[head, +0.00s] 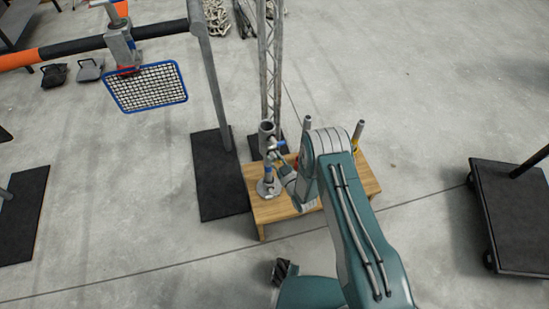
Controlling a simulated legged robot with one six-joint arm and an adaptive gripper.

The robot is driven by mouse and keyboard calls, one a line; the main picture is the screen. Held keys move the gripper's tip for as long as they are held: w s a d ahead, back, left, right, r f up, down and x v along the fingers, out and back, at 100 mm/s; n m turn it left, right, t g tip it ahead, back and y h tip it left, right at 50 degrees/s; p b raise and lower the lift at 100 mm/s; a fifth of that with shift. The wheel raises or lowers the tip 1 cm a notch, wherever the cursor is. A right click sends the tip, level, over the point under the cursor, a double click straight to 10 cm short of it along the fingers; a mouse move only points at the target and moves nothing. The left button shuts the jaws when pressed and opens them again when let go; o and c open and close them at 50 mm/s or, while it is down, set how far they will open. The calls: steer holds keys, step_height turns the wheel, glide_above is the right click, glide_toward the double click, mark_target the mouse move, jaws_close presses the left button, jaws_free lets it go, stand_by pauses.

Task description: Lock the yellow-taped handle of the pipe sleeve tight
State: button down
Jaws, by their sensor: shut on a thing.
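A wooden bench (364,185) stands beyond my arm. On its left end is an upright grey metal pipe fixture (267,130) with a round base and blue tape marks. My gripper (277,157) is at this fixture's right side, below its top. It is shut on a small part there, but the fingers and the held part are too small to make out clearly. A yellow-taped part (355,147) shows on a second post (359,130) at the bench's right, partly behind my arm. Another post top (306,123) shows between them. My arm hides the middle of the bench.
A lattice mast (269,60) rises close behind the bench. A grey post on a black base plate (218,190) stands to the left, carrying a bar with a blue-framed mesh (146,87). A black wheeled platform (510,215) is at right. Open floor lies between.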

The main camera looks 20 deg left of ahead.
steer(key=m, duration=0.6)
steer(key=shift+w, duration=0.1)
steer(key=m, duration=0.6)
steer(key=shift+d+m, duration=0.1)
steer(key=shift+m, duration=0.3)
steer(key=m, duration=0.6)
steer(key=shift+d+f, duration=0.1)
steer(key=m, duration=0.5)
steer(key=shift+f, duration=0.15)
steer(key=shift+m, duration=0.5)
steer(key=shift+c, duration=2.4)
jaws_free()
